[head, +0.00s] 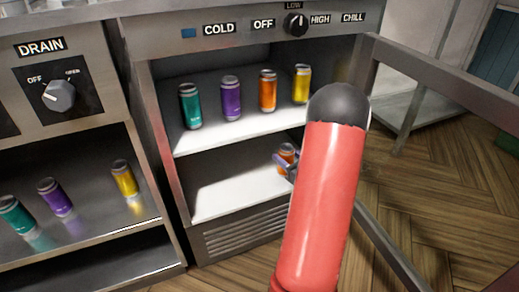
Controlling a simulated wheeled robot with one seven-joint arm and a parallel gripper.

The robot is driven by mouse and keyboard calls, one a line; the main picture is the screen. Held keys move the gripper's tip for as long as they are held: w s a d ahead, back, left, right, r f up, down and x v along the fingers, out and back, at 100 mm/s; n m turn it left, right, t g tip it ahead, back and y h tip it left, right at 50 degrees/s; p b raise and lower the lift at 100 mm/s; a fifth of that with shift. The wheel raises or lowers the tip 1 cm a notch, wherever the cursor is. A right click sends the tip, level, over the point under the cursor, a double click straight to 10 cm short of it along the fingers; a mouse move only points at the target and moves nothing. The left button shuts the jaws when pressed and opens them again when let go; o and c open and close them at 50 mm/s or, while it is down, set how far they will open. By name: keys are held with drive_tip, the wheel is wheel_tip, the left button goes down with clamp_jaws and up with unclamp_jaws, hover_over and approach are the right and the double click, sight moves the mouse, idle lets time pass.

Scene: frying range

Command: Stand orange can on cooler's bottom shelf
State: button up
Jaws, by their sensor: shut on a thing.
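The orange can (287,152) is at the right side of the cooler's lower compartment, near its front, looking roughly upright. My gripper (285,164) is shut on the can, and only a small part of the gripper shows. My red arm hides the rest of it. The cooler's bottom shelf (228,197) is a bright, bare white surface. I cannot tell whether the can's base touches it. Another orange can (268,90) stands on the upper shelf (220,135).
A teal can (191,106), a purple can (231,98) and a yellow can (301,84) also stand on the upper shelf. The cooler door (440,80) hangs open at the right. An open cabinet at the left holds teal, purple and yellow cans (124,179). The bottom shelf's left is free.

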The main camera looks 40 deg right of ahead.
drive_tip(key=shift+w+f+b, duration=0.25)
drive_tip(key=shift+w+f, duration=0.35)
drive_tip(key=shift+w, duration=1.1)
drive_tip(key=shift+w+f+b, duration=0.25)
drive_tip(key=shift+w+f, duration=0.3)
drive_tip(key=shift+w, duration=1.1)
drive_tip(key=shift+w+f+b, duration=0.25)
drive_tip(key=shift+w+f, duration=0.35)
drive_tip(key=shift+w, duration=1.1)
drive_tip(key=shift+f, duration=0.1)
drive_tip(key=o, duration=1.3)
drive_tip(key=shift+c, duration=0.2)
